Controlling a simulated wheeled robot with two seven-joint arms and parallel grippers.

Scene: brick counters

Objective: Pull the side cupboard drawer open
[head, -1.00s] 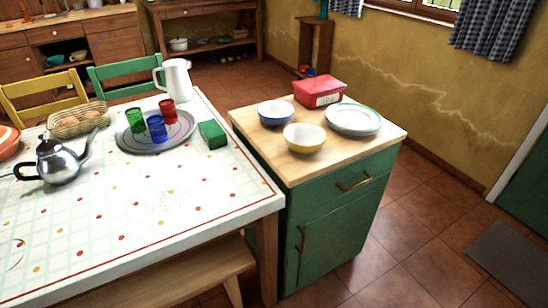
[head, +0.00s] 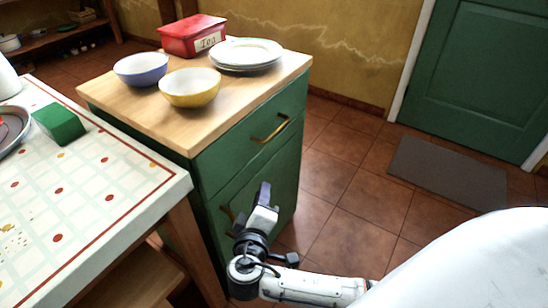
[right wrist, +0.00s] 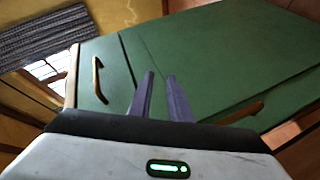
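The side cupboard (head: 296,185) is green with a wooden top. Its drawer (head: 240,148) is shut flush at the top of the front, with a brass handle (head: 270,128). The right wrist view shows the drawer handle (right wrist: 98,80) left of my fingers. My right gripper (head: 264,195) is in front of the cupboard door, below the drawer handle and apart from it. In the right wrist view my two purple fingers (right wrist: 160,76) stand apart with a narrow, empty gap. My left gripper is not in view.
The cupboard door handle (head: 227,212) is partly behind my right gripper. Bowls, plates (head: 246,53) and a red tea box (head: 192,36) stand on the cupboard top. The dining table (head: 110,190) stands close at left. Floor to the right is clear up to a grey mat (head: 447,172).

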